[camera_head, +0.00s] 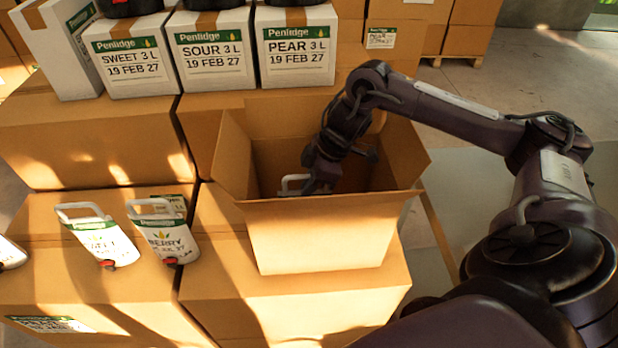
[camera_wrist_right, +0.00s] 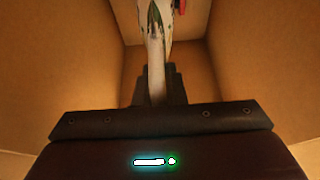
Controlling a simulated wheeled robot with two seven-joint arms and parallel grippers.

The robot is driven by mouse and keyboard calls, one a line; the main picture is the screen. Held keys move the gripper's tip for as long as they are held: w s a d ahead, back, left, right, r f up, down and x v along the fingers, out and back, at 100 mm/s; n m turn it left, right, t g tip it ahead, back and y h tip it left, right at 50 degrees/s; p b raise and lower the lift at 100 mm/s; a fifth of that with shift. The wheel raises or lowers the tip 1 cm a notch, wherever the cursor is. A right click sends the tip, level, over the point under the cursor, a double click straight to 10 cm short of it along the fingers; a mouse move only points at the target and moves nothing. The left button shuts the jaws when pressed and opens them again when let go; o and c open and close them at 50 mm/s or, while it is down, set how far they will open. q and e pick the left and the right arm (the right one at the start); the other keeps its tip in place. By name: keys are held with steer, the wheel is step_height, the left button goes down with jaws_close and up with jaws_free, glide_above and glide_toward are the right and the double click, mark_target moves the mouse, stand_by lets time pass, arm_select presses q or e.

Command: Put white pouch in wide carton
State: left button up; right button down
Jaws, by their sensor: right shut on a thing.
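The wide carton (camera_head: 320,238) stands open with its flaps spread, on top of closed brown cartons. My right gripper (camera_head: 318,184) reaches down inside it from the right. In the right wrist view my right gripper (camera_wrist_right: 158,92) is shut on a white pouch (camera_wrist_right: 155,45), between brown carton walls. In the head view only the white handle of this pouch (camera_head: 292,179) shows beside the gripper; the front wall hides the rest. I cannot tell whether the pouch touches the carton floor. My left gripper is not in view.
Two white pouches, one with SWEET lettering (camera_head: 104,240) and one marked BERRY (camera_head: 165,240), lie on the cartons at left. Part of another pouch (camera_head: 10,253) shows at the left edge. White labelled boxes (camera_head: 215,58) stand behind. Grey floor (camera_head: 465,190) shows at right.

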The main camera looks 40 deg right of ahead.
steer(key=c, duration=1.5)
jaws_free()
steer(key=shift+s+a, duration=0.1)
steer(key=shift+r, duration=0.1)
steer(key=shift+d+r, duration=0.25)
steer(key=shift+r, duration=0.1)
steer(key=b+v, duration=0.1)
steer(key=v, duration=0.4)
steer(key=p+v, duration=0.2)
steer(key=v, duration=0.4)
steer(key=shift+p, duration=0.4)
